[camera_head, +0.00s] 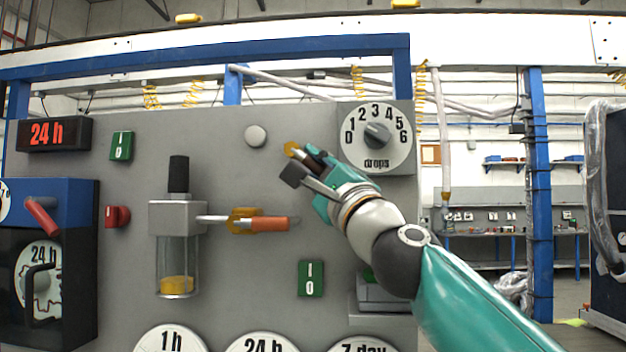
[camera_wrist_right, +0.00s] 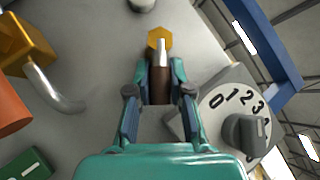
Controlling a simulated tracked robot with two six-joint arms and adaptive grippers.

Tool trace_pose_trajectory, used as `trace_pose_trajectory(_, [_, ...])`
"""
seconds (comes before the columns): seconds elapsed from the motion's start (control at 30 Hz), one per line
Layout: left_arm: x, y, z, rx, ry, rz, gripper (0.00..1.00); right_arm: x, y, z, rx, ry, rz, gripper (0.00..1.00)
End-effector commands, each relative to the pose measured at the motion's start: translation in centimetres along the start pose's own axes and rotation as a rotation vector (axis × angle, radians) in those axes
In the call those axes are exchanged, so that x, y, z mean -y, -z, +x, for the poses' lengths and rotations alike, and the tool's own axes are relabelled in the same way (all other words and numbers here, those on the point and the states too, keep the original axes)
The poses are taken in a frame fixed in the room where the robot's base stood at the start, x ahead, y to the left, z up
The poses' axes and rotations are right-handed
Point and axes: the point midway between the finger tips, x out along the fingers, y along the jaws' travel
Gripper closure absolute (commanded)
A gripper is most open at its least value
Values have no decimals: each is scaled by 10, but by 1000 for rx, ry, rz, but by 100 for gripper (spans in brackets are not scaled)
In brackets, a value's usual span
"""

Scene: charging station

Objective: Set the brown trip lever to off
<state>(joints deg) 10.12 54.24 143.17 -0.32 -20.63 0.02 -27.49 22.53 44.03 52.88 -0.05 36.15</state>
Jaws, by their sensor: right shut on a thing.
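The brown trip lever (camera_wrist_right: 160,84) has a brown grip, a metal shaft and a yellow hexagonal base on the grey panel. It points down toward my wrist in the right wrist view. In the head view only its yellow base (camera_head: 292,148) and a little of its brown part show; my gripper hides the rest. My right gripper (camera_head: 305,166) is shut on the lever's brown grip, with one finger on each side in the right wrist view (camera_wrist_right: 159,92). My left gripper is not in view.
The numbered drops dial (camera_head: 377,134) stands close to the right of my gripper. A white round button (camera_head: 255,136) and a green switch (camera_head: 311,278) are nearby on the panel (camera_head: 225,285).

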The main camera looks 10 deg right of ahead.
Motion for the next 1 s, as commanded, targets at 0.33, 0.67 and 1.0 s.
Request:
trace_pose_trajectory(0.33, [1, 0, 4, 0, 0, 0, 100, -10, 0, 1, 1, -7, 6, 100])
trace_pose_trajectory(0.67, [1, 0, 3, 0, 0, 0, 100, -8, 0, 1, 0, -2, 7, 54])
trace_pose_trajectory(1.0, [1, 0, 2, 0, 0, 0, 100, -4, 0, 0, -1, 4, 8, 54])
